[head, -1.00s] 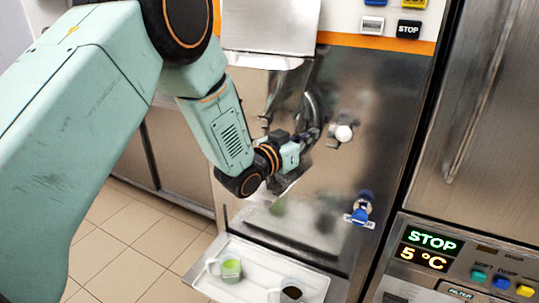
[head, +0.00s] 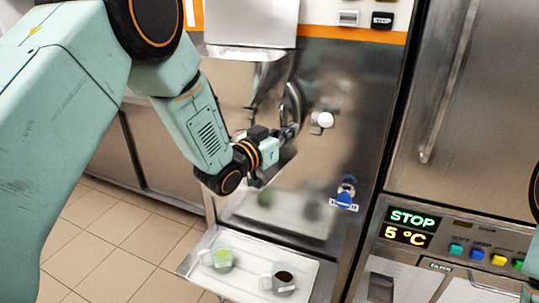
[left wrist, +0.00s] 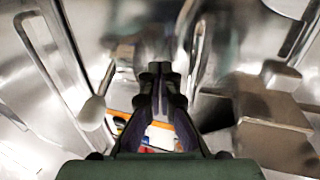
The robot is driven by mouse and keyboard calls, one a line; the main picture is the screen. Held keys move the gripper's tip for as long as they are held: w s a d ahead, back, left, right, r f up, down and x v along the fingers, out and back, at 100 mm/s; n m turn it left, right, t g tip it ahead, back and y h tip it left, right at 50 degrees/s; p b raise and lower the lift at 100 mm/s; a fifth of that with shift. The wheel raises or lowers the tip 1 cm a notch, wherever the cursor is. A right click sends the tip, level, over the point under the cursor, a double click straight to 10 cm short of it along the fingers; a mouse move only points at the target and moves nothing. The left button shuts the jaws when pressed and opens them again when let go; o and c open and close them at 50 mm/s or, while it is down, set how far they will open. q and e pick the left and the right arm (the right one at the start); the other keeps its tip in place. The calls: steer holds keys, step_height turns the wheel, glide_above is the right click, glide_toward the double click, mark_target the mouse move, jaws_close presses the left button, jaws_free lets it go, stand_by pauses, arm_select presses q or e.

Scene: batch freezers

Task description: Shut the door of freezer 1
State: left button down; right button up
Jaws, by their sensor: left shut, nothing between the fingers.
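A stainless batch freezer (head: 350,95) fills the middle of the head view. No number shows on it, so I cannot tell whether it is freezer 1. Its shiny front has a curved metal handle (head: 292,100), a white knob (head: 324,119) and a blue-handled tap (head: 346,192). Reflections hide how far its door stands open. My left gripper (head: 292,131) is in front of this metal, just below the curved handle; contact cannot be told. In the left wrist view, its fingers (left wrist: 160,78) are shut and empty among blurred metal surfaces. My right gripper is out of view.
A white tray (head: 200,268) below the freezer front holds a cup with green contents (head: 222,260) and a cup with dark contents (head: 284,282). A steel cabinet with a lit STOP panel (head: 411,226) stands close on the right. Tiled floor (head: 115,240) is free at left.

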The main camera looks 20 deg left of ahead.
arm_select(q)
steer(key=s, duration=1)
steer(key=s+a+f+n+g+y+b, duration=0.1)
steer(key=s+a+f+n+g+y, duration=0.2)
steer(key=s+f, duration=0.65)
steer(key=s+a+f+n+g+y+b, duration=0.15)
steer(key=s+a+f+g, duration=0.35)
steer(key=f, duration=1)
steer(key=s+f+g+y+b, duration=0.1)
steer(key=s+f+g, duration=0.3)
steer(key=s+f, duration=0.4)
steer(key=s+f+g+y+b, duration=0.1)
steer(key=s+f+g+b, duration=0.2)
steer(key=s+f, duration=0.4)
steer(key=s+g, duration=0.1)
steer(key=s, duration=0.8)
steer(key=shift+f+g, duration=0.3)
steer(key=shift+f, duration=0.05)
steer(key=shift+n+y, duration=0.25)
